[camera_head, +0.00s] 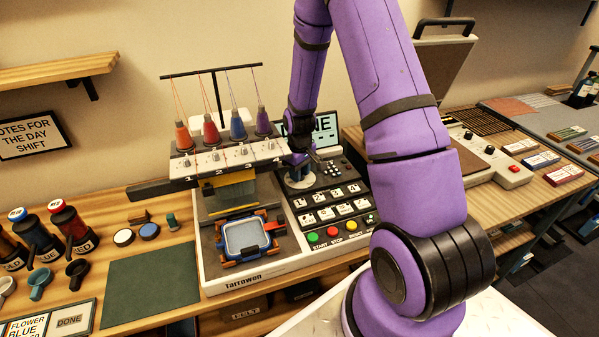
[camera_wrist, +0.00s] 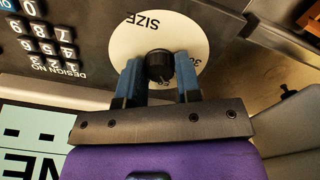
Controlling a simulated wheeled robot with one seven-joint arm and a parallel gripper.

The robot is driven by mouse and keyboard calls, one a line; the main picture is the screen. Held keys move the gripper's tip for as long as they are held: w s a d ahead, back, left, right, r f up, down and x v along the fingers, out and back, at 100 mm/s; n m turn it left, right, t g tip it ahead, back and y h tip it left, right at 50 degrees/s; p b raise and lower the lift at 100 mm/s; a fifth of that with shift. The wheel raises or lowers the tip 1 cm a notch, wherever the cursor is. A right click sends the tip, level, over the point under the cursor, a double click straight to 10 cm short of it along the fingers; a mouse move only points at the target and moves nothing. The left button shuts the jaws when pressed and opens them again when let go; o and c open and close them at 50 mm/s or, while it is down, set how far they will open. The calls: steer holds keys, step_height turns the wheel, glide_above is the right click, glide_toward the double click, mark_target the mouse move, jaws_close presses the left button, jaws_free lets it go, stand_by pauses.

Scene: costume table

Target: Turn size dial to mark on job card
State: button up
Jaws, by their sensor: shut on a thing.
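The size dial is a black knob (camera_wrist: 159,60) on a round white plate (camera_wrist: 125,40) marked SIZE, with numbers partly hidden by my gripper. My gripper (camera_wrist: 159,72) has its two blue fingers on either side of the knob and is shut on it. The knob's pointer is not clear. In the head view the plate (camera_head: 298,184) shows at the left of the machine's panel, with my gripper (camera_head: 304,160) over it. The job card (camera_head: 28,328) at the bottom left reads FLOWER, BLUE and a third line cut by the frame edge.
The embroidery machine (camera_head: 255,278) has a row of thread cones above and a blue hoop (camera_head: 243,238) in front. The design keypad (camera_wrist: 45,40) is beside the dial. The display screen (camera_wrist: 30,140) is close to my gripper. A green mat (camera_head: 150,285) lies clear.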

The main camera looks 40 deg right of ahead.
steer(key=m, duration=0.5)
steer(key=shift+m, duration=2.5)
steer(key=o, duration=0.9)
